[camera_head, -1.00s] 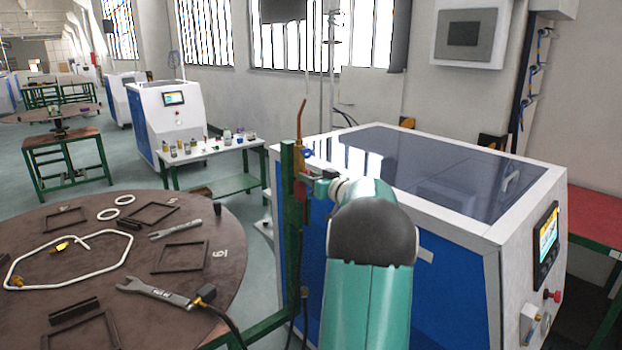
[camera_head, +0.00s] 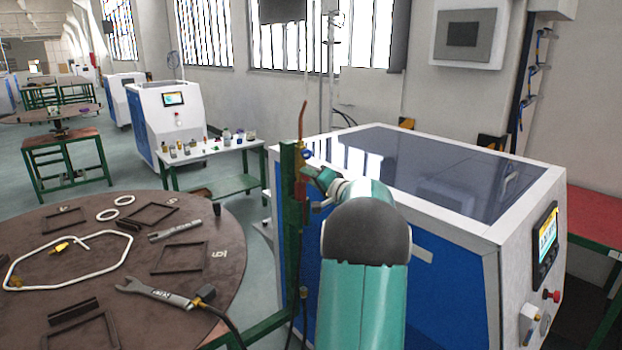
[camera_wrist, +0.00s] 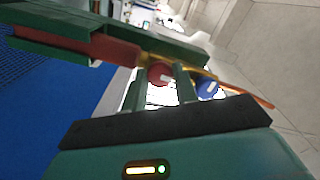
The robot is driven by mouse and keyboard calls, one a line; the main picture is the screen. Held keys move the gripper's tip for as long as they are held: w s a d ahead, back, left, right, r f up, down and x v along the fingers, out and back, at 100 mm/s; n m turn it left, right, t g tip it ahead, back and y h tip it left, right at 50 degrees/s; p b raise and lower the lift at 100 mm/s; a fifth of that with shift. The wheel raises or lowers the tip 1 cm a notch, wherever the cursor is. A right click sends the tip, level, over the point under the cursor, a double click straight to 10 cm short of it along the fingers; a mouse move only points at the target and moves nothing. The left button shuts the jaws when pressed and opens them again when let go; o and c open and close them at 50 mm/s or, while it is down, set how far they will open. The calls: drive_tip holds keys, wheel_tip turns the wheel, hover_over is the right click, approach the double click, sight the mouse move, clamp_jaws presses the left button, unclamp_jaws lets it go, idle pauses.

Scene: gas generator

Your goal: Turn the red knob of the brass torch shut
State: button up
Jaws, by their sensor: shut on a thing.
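The brass torch (camera_head: 300,155) stands upright in the green post (camera_head: 287,205), its copper tip pointing up. In the wrist view its red handle (camera_wrist: 85,43) lies along the green holder. The red knob (camera_wrist: 160,73) sits between the two green fingers of my gripper (camera_wrist: 161,88), which is shut on it. A blue knob (camera_wrist: 207,88) is just right of the fingers, outside the grip. In the head view my gripper (camera_head: 312,180) is at the torch's side, and the red knob is hard to make out there.
A blue and white machine (camera_head: 450,180) with a dark glass top stands close behind my arm. A round brown table (camera_head: 215,265) with a wrench (camera_head: 155,290), frames and a white hose is at the left. A small table (camera_head: 235,150) with bottles stands farther back.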

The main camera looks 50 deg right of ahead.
drive_tip(key=m, duration=0.6)
drive_tip(key=shift+d+f, duration=0.1)
drive_tip(key=shift+f, duration=0.1)
drive_tip(key=shift+s, duration=0.1)
drive_tip(key=shift+f, duration=0.1)
drive_tip(key=o, duration=0.9)
drive_tip(key=shift+d, duration=0.1)
drive_tip(key=shift+o, duration=0.2)
drive_tip(key=v, duration=1.4)
